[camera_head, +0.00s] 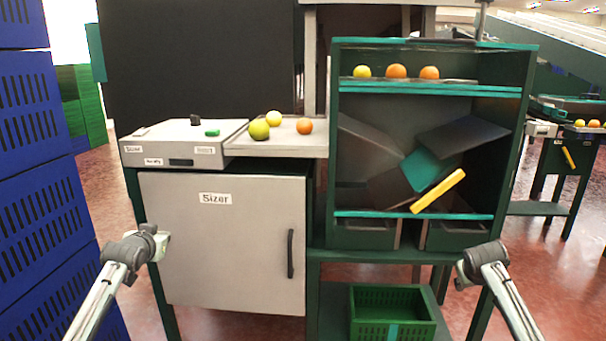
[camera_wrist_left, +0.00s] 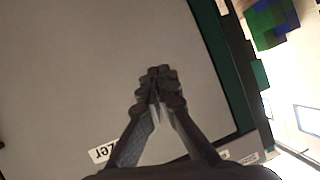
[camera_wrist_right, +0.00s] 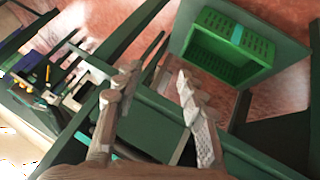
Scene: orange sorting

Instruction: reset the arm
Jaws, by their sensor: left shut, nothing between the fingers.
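My left gripper (camera_head: 162,243) is in front of the left edge of the grey Sizer cabinet (camera_head: 240,250) in the head view. In the left wrist view its fingertips (camera_wrist_left: 158,78) meet with nothing between them, in front of the grey door. My right gripper (camera_head: 462,274) hangs at the lower right, in front of the green stand (camera_head: 400,255). In the right wrist view its fingers (camera_wrist_right: 158,82) are spread apart and empty. Both grippers are clear of the fruit.
Yellow, green and orange fruit (camera_head: 304,126) lie on the Sizer tray (camera_head: 280,146). Several more (camera_head: 396,71) sit on the stand's top shelf. A yellow bar (camera_head: 438,191) slants inside the stand. A green crate (camera_head: 390,333) stands below. Blue crates (camera_head: 40,170) are stacked at left.

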